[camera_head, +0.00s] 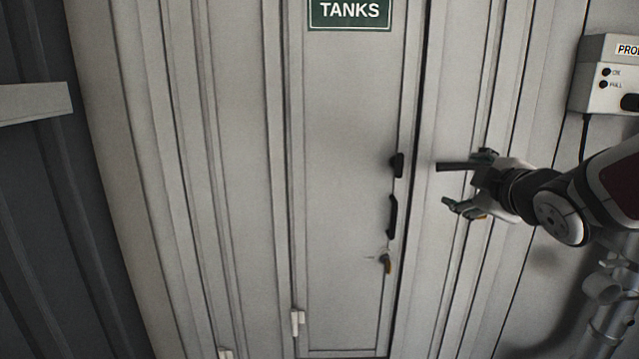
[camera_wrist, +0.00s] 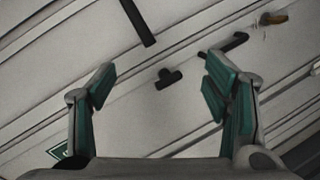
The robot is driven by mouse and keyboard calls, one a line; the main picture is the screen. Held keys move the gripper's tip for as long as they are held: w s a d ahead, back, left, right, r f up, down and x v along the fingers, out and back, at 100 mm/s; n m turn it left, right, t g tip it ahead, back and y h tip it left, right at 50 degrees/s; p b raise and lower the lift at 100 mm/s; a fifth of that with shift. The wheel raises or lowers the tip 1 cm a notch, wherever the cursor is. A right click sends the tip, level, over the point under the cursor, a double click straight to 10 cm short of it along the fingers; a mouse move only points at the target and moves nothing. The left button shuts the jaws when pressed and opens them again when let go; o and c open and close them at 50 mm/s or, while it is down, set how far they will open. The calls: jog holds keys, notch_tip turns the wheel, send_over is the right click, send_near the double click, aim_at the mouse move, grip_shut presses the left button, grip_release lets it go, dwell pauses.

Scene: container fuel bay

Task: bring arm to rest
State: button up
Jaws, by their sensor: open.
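My gripper (camera_head: 464,183) is open and empty at the right of the head view, in front of the pale wall panels right of the TANKS door (camera_head: 340,120). In the wrist view its two green-padded fingers (camera_wrist: 160,88) stand wide apart with nothing between them. A dark bar (camera_head: 453,166) shows beside the upper finger; in the wrist view the bar (camera_wrist: 138,22) lies beyond the fingertips, apart from them. I cannot tell its depth from the gripper in the head view. My arm reaches in from the right edge.
The door carries a black latch (camera_head: 397,165), a black handle (camera_head: 392,216) and a lock with an orange-brown tag (camera_head: 386,263). A grey control box (camera_head: 607,75) hangs at upper right, near my arm. A pale beam (camera_head: 35,102) juts in at left. The door front is clear.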

jog(key=s+a+f+m+g, duration=0.2)
jog(key=s+m+g, duration=0.1)
jog(key=s, duration=0.6)
jog(key=s+a+f+m+g, duration=0.3)
jog(key=s+m, duration=0.2)
jog(key=s, duration=0.5)
jog(key=s+a+f+m+g, duration=0.3)
jog(key=s+m, duration=0.1)
jog(key=s, duration=0.5)
jog(key=shift+s+a+m+g, duration=0.25)
jog(key=shift+m+g, duration=0.05)
jog(key=shift+m, duration=0.1)
